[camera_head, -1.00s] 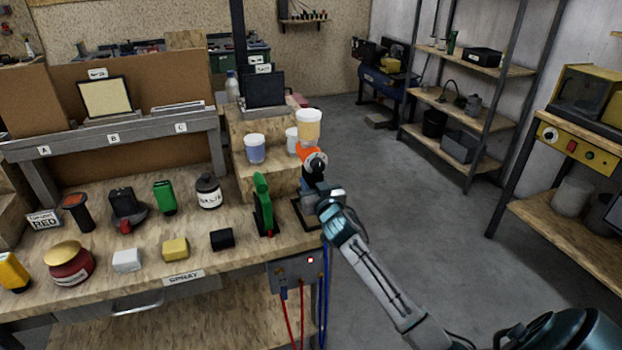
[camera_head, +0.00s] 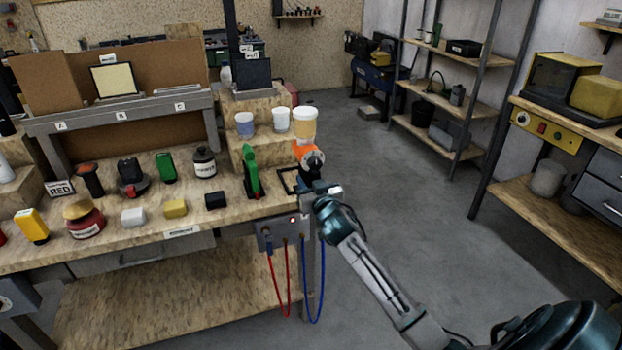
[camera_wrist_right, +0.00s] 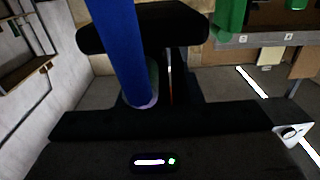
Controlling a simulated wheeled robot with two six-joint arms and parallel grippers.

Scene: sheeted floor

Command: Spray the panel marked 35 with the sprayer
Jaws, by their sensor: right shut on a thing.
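The sprayer (camera_head: 306,152), orange with a cup of tan liquid (camera_head: 304,124) on top, is upright at the bench's right end. My right gripper (camera_head: 312,178) is shut on it, hiding much of its body. In the right wrist view, a blue hose-like part (camera_wrist_right: 120,50) passes by the dark jaws (camera_wrist_right: 145,95). A cream panel (camera_head: 113,79) stands on the rack at the left. A dark panel (camera_head: 253,73) stands behind the cups. Their labels are too small to read, so I cannot tell which is 35. My left gripper is out of view.
The wooden bench (camera_head: 120,245) holds a green tool (camera_head: 252,174), jars and small blocks. Two cups (camera_head: 281,120) stand on a wooden step beside the sprayer. Red and blue hoses (camera_head: 321,285) hang at the bench's right end.

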